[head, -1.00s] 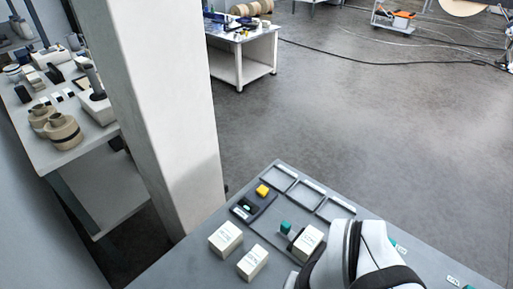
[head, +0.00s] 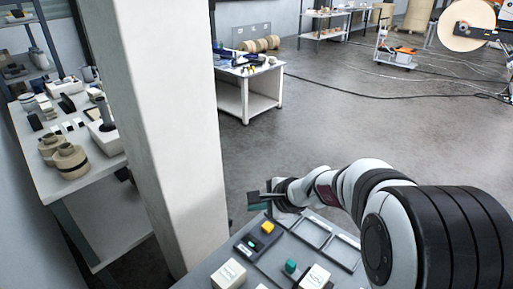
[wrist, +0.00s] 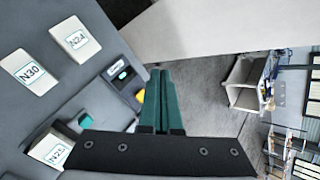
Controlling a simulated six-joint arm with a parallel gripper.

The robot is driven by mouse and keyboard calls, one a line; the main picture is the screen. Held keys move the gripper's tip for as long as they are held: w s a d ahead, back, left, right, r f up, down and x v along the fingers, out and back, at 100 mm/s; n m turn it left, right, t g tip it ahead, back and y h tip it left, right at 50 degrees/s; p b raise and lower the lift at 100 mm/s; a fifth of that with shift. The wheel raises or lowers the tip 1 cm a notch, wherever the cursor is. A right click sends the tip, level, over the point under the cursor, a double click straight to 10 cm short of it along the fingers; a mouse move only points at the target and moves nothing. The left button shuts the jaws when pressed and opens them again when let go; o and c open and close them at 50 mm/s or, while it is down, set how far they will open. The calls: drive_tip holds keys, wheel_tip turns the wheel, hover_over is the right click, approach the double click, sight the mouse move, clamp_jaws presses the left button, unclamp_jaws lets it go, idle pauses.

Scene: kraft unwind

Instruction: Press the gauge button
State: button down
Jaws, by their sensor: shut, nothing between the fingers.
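The gauge (head: 247,246) is a dark flat device with a small lit green display, on the grey table. It also shows in the wrist view (wrist: 122,76), left of my fingers. A yellow piece (head: 267,227) sits at its far end, and I cannot tell for sure whether this is its button. In the wrist view the yellow piece (wrist: 140,96) is partly hidden behind my fingers. My gripper (head: 257,207) is shut and empty, with teal fingers together (wrist: 160,100). It appears above the far end of the table, apart from the gauge.
White labelled blocks (head: 229,274) (wrist: 76,39) and a teal block (head: 290,266) stand near the gauge. A grey compartment tray (head: 313,233) lies right of it. A tall pale column (head: 160,130) rises left of the table.

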sight(270, 228)
drive_tip(key=w+d+f+m+t+h, duration=0.1)
drive_tip(key=w+d+f+m, duration=0.4)
drive_tip(key=w, duration=0.3)
drive_tip(key=shift+w+f+t+h, duration=0.25)
drive_tip(key=shift+f+t+h, duration=0.15)
drive_tip(key=shift+f, duration=0.5)
drive_tip(key=shift+f, duration=4.4)
drive_tip(key=shift+f, duration=0.4)
drive_tip(key=shift+f, duration=0.55)
drive_tip(key=shift+r, duration=0.95)
